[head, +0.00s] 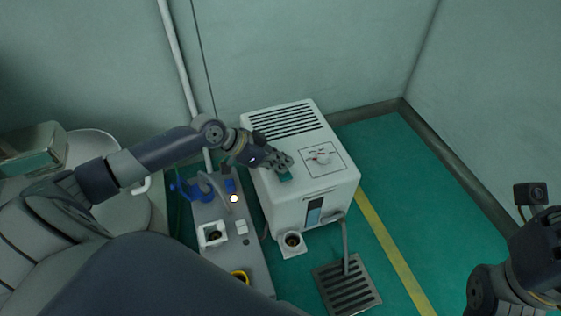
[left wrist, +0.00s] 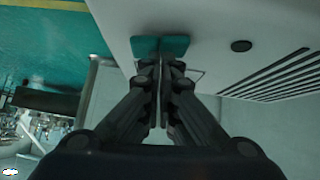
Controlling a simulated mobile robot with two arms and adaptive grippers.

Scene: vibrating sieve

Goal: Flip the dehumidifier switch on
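The dehumidifier (head: 305,200) is a white box on the green floor, with slotted vents on top. A square outlined panel on its top carries a white knob-like switch (head: 321,157) with small reddish marks around it. My left gripper (head: 285,175) is over the top near the front left edge, left of and nearer than the switch. The switch is not clear in the left wrist view.
A grey bench unit (head: 215,245) with a blue fitting and a white square cup stands left of the dehumidifier. A floor grate (head: 347,288) with a hose lies in front. A yellow line (head: 390,250) crosses open green floor to the right. Walls close off the back and right.

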